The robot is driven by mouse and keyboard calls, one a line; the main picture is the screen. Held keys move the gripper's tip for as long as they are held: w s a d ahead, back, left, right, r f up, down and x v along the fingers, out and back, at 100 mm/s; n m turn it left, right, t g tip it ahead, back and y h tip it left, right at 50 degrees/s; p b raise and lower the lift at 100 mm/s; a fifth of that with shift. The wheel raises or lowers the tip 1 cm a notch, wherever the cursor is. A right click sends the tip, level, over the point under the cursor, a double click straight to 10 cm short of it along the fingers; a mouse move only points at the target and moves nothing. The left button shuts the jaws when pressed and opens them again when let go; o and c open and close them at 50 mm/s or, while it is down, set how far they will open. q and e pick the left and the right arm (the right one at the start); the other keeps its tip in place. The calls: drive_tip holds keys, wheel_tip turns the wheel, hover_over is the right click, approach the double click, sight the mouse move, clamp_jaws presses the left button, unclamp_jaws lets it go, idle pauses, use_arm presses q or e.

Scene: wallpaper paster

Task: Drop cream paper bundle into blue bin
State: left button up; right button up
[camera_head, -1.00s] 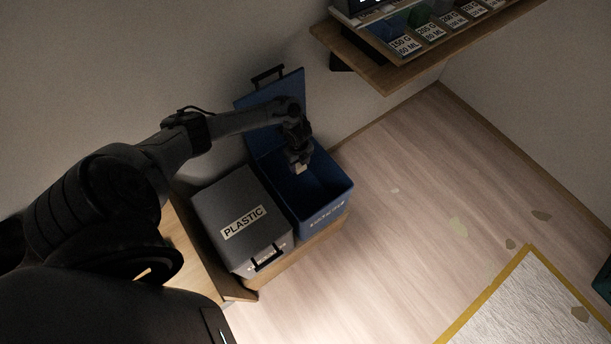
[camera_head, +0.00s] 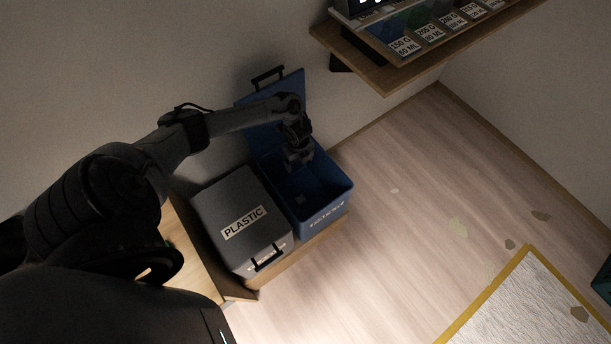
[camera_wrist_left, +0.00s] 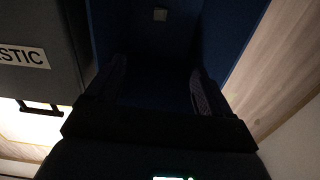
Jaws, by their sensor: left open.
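The blue bin (camera_head: 338,203) stands open with its lid raised against the wall. My left gripper (camera_head: 300,164) hangs over the bin's opening with its fingers pointing down into it. In the left wrist view the gripper (camera_wrist_left: 160,92) has its two fingers spread with nothing between them. The cream paper bundle (camera_head: 300,199) is a small pale block low inside the blue bin, apart from the fingers. It also shows dimly in the left wrist view, beyond the fingertips. My right gripper is in neither view.
A grey bin labelled PLASTIC (camera_head: 215,205) stands shut at the left of the blue bin. A wooden shelf (camera_head: 385,78) with labelled compartments is at the upper right. Loose paper scraps (camera_head: 458,226) lie on the otherwise open floor, near a yellow-edged sheet (camera_head: 545,310).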

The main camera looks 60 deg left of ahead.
use_arm(q)
wheel_tip(320, 180, up, 9)
drive_tip(key=p, duration=0.1)
idle(0.3)
drive_tip(key=shift+s+f, duration=0.1)
